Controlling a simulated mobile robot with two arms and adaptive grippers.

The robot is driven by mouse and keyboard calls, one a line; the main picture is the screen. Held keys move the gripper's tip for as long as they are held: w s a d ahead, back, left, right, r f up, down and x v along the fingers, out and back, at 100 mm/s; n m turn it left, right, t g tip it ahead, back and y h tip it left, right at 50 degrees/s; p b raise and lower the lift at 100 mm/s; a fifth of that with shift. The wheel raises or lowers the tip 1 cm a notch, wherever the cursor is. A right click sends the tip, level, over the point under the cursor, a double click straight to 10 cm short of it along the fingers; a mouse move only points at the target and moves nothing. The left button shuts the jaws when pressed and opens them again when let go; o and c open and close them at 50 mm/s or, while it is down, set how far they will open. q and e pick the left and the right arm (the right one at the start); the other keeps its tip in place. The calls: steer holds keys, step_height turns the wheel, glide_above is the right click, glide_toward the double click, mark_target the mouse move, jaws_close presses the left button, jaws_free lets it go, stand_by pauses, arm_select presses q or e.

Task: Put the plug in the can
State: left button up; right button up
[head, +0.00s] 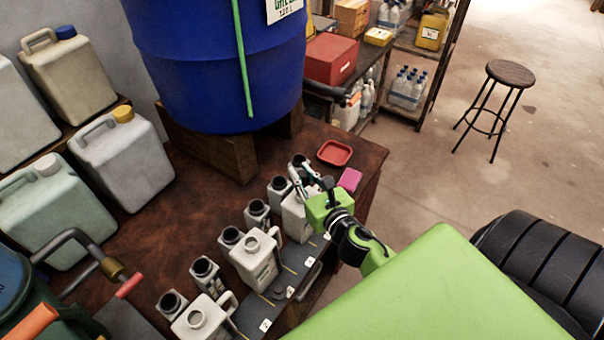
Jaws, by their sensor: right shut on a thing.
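My right gripper (302,181) comes in from the right, with its fingers shut and pointing left and down over the farthest white can (298,222). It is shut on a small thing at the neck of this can. I take it for the plug, but the fingers hide it, and I cannot tell whether it is in the neck. A second white can (262,267) stands nearer with its round neck on top, and a third white can (192,327) is at the lower edge. My left gripper is not in view.
Several grey bottles with black tops (257,210) stand in a row beside the cans. A red dish (335,153) and a pink block (350,179) lie beyond the gripper. A blue vat (205,70) stands behind on wooden blocks. A crank handle (85,245) rises at left.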

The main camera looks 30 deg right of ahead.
mark_target(304, 185)
steer(key=shift+f+b, duration=1.4)
steer(key=shift+f, duration=0.3)
steer(key=shift+f+b, duration=0.4)
steer(key=shift+f, duration=0.1)
steer(key=shift+f+b, duration=0.3)
steer(key=shift+f, duration=0.2)
steer(key=o, duration=0.9)
steer(key=shift+c, duration=0.2)
steer(key=o, duration=0.6)
steer(key=shift+r, duration=0.15)
